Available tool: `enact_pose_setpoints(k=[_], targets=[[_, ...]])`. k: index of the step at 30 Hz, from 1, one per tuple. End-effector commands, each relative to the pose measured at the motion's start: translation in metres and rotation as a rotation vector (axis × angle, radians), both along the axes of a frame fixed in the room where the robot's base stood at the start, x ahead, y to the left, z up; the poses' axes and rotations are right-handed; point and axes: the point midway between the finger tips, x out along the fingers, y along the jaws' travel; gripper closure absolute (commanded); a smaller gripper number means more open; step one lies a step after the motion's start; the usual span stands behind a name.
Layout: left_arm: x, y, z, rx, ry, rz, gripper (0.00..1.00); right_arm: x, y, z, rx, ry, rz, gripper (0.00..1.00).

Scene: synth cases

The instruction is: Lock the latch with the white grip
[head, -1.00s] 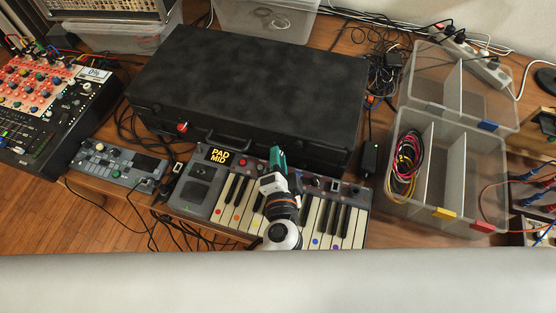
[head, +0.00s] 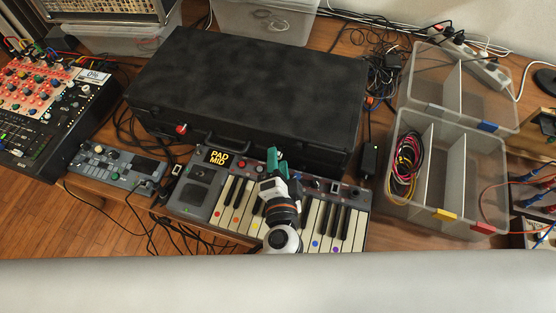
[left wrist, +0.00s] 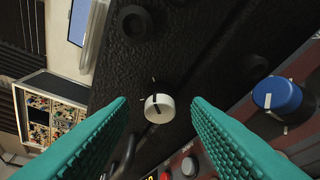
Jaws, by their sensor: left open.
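The black case (head: 250,80) lies shut on the wooden bench, with a red-grip latch (head: 181,128) on the left of its front. The latch with the white grip (left wrist: 158,108) is a round white knob with a dark line, set in the case's black textured side in the left wrist view. In the head view I cannot make it out; my gripper seems to cover it. My left gripper (head: 277,158) is at the case's front, above the keyboard. Its teal fingers (left wrist: 160,125) are open, one on each side of the white grip and apart from it. My right gripper is out of view.
A keyboard (head: 196,190) stands close along the case's front, below my gripper. A blue knob (left wrist: 277,97) is right of the fingers. Clear divided bins (head: 455,165) stand at the right, a mixer (head: 50,110) and small synth (head: 115,167) at the left. Cables lie around.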

Motion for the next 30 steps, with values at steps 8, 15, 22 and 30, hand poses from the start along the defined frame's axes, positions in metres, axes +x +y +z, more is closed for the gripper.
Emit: enact_pose_setpoints(k=[8, 15, 22, 30], targets=[[-0.055, -0.002, 0.005, 0.000, 0.004, -0.002, 0.56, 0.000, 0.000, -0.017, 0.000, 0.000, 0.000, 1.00], [-0.097, -0.004, 0.014, 0.000, 0.004, -0.002, 0.56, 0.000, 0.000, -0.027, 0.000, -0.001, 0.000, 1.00], [-0.111, -0.004, 0.019, 0.001, 0.001, 0.000, 0.56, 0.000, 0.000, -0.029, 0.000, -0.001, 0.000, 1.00], [-0.111, -0.004, 0.019, 0.001, 0.001, 0.000, 0.56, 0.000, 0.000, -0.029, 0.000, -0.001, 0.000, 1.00]])
